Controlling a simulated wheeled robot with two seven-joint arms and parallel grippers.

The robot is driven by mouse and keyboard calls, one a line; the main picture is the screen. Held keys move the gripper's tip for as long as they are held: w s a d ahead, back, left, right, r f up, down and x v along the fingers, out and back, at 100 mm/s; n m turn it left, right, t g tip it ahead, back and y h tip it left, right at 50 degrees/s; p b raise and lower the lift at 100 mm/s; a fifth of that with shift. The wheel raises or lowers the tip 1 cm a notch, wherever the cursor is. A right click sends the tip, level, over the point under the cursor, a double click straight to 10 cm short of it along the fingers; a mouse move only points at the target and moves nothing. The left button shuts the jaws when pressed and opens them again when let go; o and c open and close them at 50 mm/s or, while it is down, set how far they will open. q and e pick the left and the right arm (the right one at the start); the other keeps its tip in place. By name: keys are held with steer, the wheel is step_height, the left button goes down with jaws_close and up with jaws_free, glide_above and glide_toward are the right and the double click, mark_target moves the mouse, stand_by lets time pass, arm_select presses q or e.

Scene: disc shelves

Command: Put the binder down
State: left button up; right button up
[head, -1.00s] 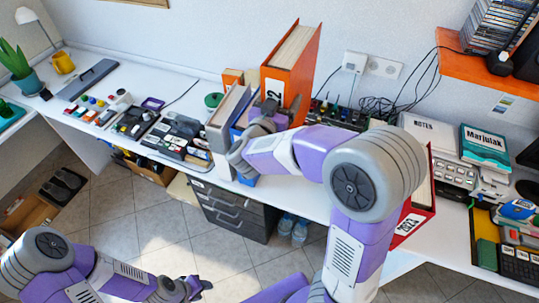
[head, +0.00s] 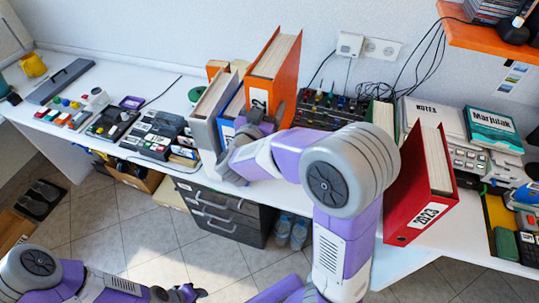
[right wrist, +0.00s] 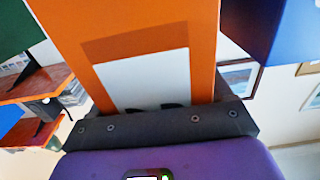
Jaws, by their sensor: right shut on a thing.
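The orange binder (head: 275,65) stands roughly upright at the back of the white desk (head: 365,252), with a white numbered label on its spine. My right gripper (head: 264,112) is shut on the spine's lower part. In the right wrist view the orange binder (right wrist: 140,40) fills the space in front of the gripper (right wrist: 160,107), its white label just beyond the jaws. My arm hides the binder's bottom, so I cannot tell whether it touches the desk. My left gripper (head: 183,293) is low at the left, away from the binders; its jaws are too small to read.
Grey (head: 208,120) and blue (head: 230,112) binders stand just left of the orange one. A dark device with knobs (head: 335,108) is to its right. A red binder (head: 422,190) stands farther right, near the front edge. Cables hang by the wall socket (head: 381,50).

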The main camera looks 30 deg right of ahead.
step_height(320, 180, down, 15)
steer(key=b, duration=0.6)
steer(key=shift+f, duration=0.15)
steer(key=o, duration=1.3)
steer(key=shift+f+b, duration=0.15)
steer(key=shift+b, duration=0.15)
steer(key=shift+o, duration=1)
steer(key=shift+r, duration=0.3)
steer(key=p+v, duration=0.2)
steer(key=v, duration=1)
steer(key=shift+p, duration=0.4)
